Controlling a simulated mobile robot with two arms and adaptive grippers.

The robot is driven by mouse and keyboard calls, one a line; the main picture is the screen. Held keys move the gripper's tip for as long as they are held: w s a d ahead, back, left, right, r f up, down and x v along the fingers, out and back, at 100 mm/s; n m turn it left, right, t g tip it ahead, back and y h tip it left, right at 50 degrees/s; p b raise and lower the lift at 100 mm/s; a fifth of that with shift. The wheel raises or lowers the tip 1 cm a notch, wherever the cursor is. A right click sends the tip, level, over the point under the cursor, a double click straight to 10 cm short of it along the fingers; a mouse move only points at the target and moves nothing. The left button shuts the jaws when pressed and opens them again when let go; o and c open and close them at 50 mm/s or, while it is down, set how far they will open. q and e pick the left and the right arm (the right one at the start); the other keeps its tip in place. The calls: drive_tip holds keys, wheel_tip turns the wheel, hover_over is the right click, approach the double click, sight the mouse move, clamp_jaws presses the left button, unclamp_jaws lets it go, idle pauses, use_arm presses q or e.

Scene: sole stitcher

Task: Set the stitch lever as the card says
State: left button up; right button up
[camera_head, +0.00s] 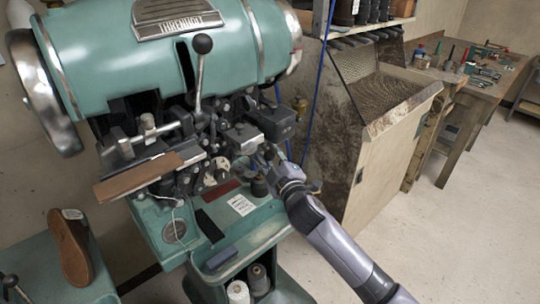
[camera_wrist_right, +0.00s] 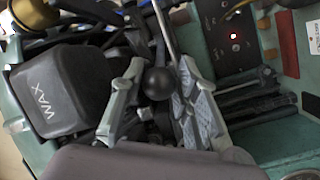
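My right gripper (camera_head: 262,158) is at the front of the green stitching machine (camera_head: 210,55), beside the black wax box (camera_head: 272,122) and partly hidden there. In the right wrist view its two fingers (camera_wrist_right: 160,75) stand on either side of a black ball knob (camera_wrist_right: 158,83). I cannot tell whether they touch it or which lever it tops. A tall lever with a black ball knob (camera_head: 202,44) rises upright at the machine's front, clear of the gripper. A small white card (camera_head: 241,205) lies on the machine's table; its writing is too small to read. My left gripper is not in view.
The wax box (camera_wrist_right: 62,90) is close to the gripper's left in the wrist view. A small panel with a lit red lamp (camera_wrist_right: 235,36) is to the right. A brown shoe sole (camera_head: 72,248) stands lower left. A workbench with tools (camera_head: 480,70) is at the back right.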

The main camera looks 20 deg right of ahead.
drive_tip(key=o, duration=0.3)
drive_tip(key=shift+o, duration=0.2)
drive_tip(key=s, duration=1.2)
